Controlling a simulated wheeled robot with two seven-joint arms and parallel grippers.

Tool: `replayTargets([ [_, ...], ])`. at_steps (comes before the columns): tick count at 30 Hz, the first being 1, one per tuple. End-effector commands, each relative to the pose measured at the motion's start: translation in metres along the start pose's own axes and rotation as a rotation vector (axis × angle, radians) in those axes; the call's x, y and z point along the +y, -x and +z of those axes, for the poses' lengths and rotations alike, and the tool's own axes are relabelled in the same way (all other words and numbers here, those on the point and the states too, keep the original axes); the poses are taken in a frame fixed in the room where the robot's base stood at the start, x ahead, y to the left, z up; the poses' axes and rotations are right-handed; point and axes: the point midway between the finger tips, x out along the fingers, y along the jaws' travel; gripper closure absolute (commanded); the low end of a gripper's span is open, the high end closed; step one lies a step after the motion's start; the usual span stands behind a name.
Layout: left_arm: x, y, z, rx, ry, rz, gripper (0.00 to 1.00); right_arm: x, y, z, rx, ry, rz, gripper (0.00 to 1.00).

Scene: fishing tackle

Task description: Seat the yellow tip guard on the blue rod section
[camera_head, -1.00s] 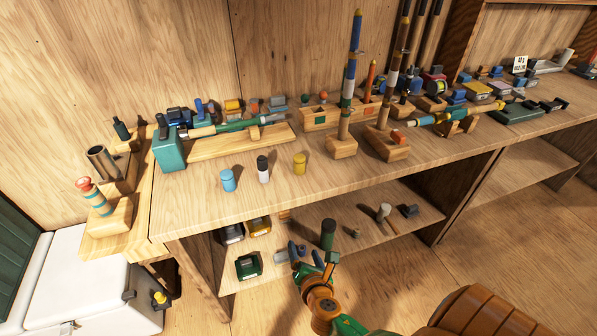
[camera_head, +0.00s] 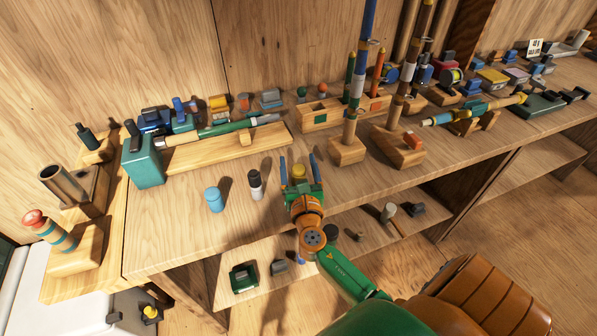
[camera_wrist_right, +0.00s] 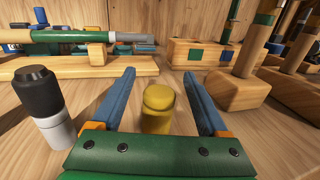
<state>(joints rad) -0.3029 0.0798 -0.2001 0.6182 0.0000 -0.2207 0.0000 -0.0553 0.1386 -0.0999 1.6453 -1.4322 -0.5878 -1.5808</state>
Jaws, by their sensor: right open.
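The yellow tip guard (camera_head: 299,172) is a short upright cylinder on the bench top. My right gripper (camera_head: 299,161) is open, with its blue fingers on either side of the guard. In the right wrist view, the guard (camera_wrist_right: 157,110) stands between the fingers, with gaps on both sides. A rod with a blue upper part (camera_head: 368,28) stands upright in a wooden block (camera_head: 347,151) to the right; its top is out of frame. I cannot tell for sure that this is the blue rod section. My left gripper is not in view.
A blue cap (camera_head: 213,200) and a black-and-white cylinder (camera_head: 256,185) stand left of the guard. A green rod (camera_head: 225,128) lies on a wooden rest behind. A second upright rod in a block (camera_head: 400,146) and a teal rod with yellow parts (camera_head: 472,110) are at right.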

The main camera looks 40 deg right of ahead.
Motion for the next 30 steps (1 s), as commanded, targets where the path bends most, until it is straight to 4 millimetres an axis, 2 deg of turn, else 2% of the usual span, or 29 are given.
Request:
replayTargets([
  [3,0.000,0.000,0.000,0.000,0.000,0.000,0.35,0.000,-0.013,0.000,0.000,-0.001,-0.001,0.23],
  [9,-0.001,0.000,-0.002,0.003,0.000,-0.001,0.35,0.000,-0.013,0.000,0.001,-0.002,0.000,0.23],
  [15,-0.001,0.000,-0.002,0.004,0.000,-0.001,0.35,0.000,-0.013,0.000,0.001,-0.002,0.000,0.77],
  [18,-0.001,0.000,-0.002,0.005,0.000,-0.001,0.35,0.000,-0.013,0.000,0.001,-0.002,0.000,1.00],
  [26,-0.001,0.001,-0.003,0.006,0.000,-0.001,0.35,0.000,-0.013,0.001,0.001,-0.002,0.000,1.00],
  [30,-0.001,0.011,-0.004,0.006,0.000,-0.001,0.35,0.000,-0.013,0.017,0.000,-0.002,0.000,1.00],
])
